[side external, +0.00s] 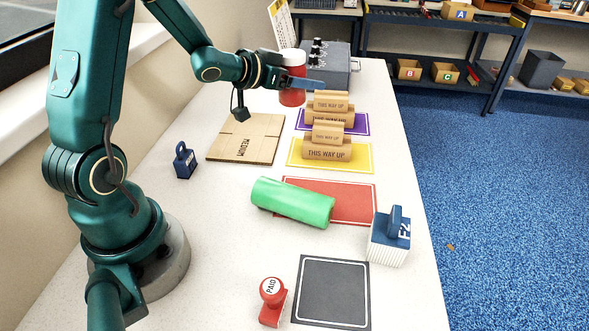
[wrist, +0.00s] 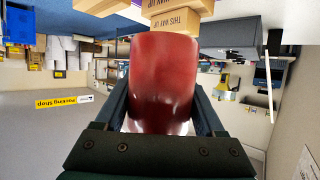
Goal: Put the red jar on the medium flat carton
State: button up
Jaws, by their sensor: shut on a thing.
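The red jar (side external: 291,96) has a white upper end. My gripper (side external: 300,82) is shut around it and holds it upright in the air, above the far part of the table. In the wrist view the jar (wrist: 162,75) fills the middle between the two fingers of my gripper (wrist: 163,110). The medium flat carton (side external: 246,138), a brown folded sheet marked MEDIUM, lies flat on the table, nearer than the jar and to its left in the side view. Nothing rests on the carton.
Brown THIS WAY UP blocks (side external: 327,150) stand on yellow (side external: 361,156) and purple mats. A green roll (side external: 292,202) lies partly on a red mat (side external: 350,200). A dark blue weight-like object (side external: 185,162) stands left of the carton. A grey box (side external: 335,62) is behind.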

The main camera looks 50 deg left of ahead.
jog(key=s+a+n+g+y, duration=0.1)
jog(key=s+a+n+y, duration=0.35)
jog(key=a, duration=0.75)
send_over(258, 122)
notch_tip(258, 122, down, 5)
jog(key=shift+f, duration=0.1)
jog(key=shift+y, duration=0.25)
jog(key=shift+w+f, duration=0.1)
jog(key=shift+f, duration=2.45)
jog(key=shift+f, duration=0.1)
jog(key=o, duration=1.5)
jog(key=shift+o, duration=0.2)
jog(key=shift+v, duration=3.8)
